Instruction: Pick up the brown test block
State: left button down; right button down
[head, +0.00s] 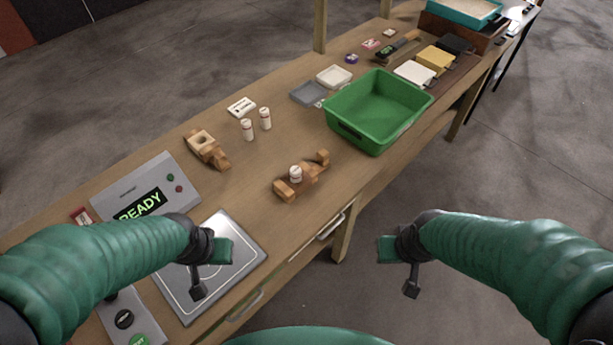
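I cannot single out a plain brown test block with certainty. Two brown wooden pieces lie on the workbench: a holder with a round hole (203,143) left of centre, and a longer, irregular holder (288,190) with a white capped vial (296,174) in it, nearer the front edge. My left gripper (212,267) hangs over the metal plate at the lower left, apart from both wooden pieces. My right gripper (399,268) is over the floor beyond the bench's front edge. Neither appears to hold anything; their finger gaps are not clear.
A grey READY console (150,186) stands at the left, beside a square metal plate (238,238). Two white vials (247,129) stand mid-bench. A green bin (348,133) is right of centre. White (414,73), yellow (435,59) and black (455,43) blocks lie farther back.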

aim_at(289, 190)
jog(key=i+l, duration=0.15)
jog(key=i+l+u, duration=0.45)
jog(key=l+u, duration=0.25)
jog(key=i+l+u, duration=0.15)
jog(key=l+u, duration=0.2)
jog(key=u, duration=0.9)
